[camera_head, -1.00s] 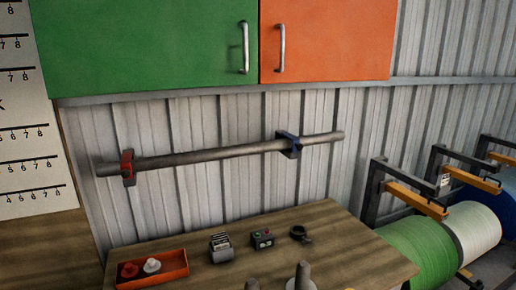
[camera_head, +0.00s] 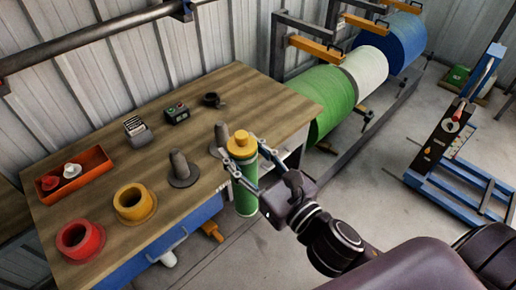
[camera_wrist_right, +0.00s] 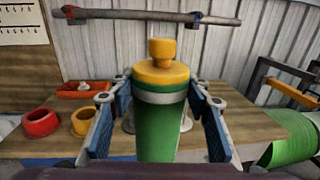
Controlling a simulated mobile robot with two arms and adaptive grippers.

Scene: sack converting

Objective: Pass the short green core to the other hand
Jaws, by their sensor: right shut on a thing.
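The short green core (camera_head: 246,190) is an upright green cylinder with a yellow stepped cap and a pale band below the cap. My right gripper (camera_head: 243,166) is shut on it, holding it in front of the table's right end. In the right wrist view the green core (camera_wrist_right: 160,128) stands between the two finger pads of my right gripper (camera_wrist_right: 160,115), its yellow cap above them. The core's lower end is cut off in that view. My left gripper is in neither view now.
The wooden table (camera_head: 100,205) holds a red ring (camera_head: 80,240), a yellow ring (camera_head: 134,203), grey cones (camera_head: 182,170), an orange tray (camera_head: 75,174) and small devices. A blue stand (camera_head: 450,150) is at right; floor between is open.

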